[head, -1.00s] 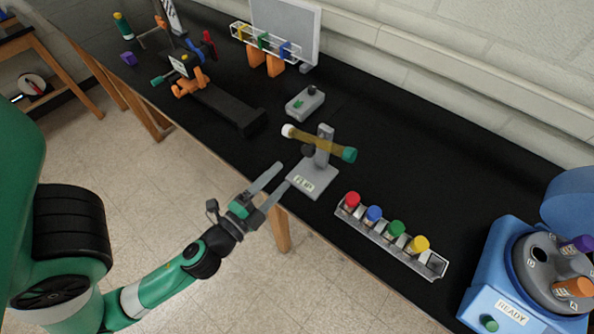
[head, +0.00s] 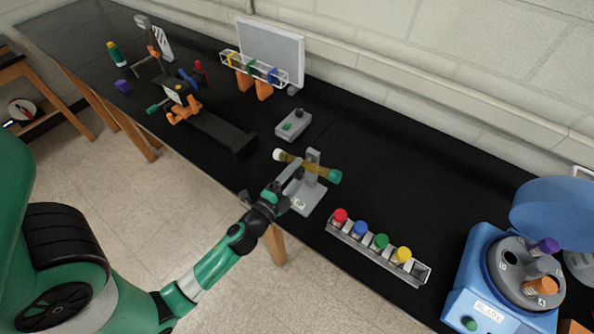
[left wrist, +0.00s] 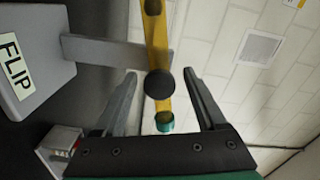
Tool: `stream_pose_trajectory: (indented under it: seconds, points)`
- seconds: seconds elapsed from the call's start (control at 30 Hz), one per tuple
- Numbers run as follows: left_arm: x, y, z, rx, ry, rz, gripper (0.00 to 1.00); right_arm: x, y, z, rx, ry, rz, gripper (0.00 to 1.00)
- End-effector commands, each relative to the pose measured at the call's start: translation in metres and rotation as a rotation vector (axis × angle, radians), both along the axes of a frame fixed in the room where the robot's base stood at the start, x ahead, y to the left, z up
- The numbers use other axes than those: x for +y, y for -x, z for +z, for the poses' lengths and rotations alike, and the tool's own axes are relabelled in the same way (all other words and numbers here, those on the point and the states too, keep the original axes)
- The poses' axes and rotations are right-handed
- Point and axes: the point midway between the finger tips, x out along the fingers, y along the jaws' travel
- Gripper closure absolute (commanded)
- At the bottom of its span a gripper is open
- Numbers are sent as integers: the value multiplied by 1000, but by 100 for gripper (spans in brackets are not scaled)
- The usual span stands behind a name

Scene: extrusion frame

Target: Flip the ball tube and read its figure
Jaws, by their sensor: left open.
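The ball tube (head: 302,163), yellow with a white cap at its left end and a green cap at its right end, lies slightly tilted across a grey stand (head: 305,198). The stand's label reads FLIP in the left wrist view. There, the tube (left wrist: 156,38) runs behind a round black knob (left wrist: 158,84), and its green cap (left wrist: 165,122) shows below. My left gripper (head: 290,172) is at the stand's near left side. Its open fingers (left wrist: 160,74) lie either side of the knob, with visible gaps. The tube's figure is not readable. My right gripper is not in view.
A rack of colour-capped vials (head: 375,250) stands right of the stand. A blue centrifuge (head: 480,305) is at the far right.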

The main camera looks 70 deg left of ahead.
Motion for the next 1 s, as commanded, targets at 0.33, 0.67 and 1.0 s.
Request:
stream_pose_trajectory:
  seconds: [0.33,0.67,1.0]
  points:
    - [0,0,0,0,0,0,57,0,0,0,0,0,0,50]
    - [0,0,0,0,0,0,100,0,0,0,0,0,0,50]
    - [0,0,0,0,0,0,100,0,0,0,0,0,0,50]
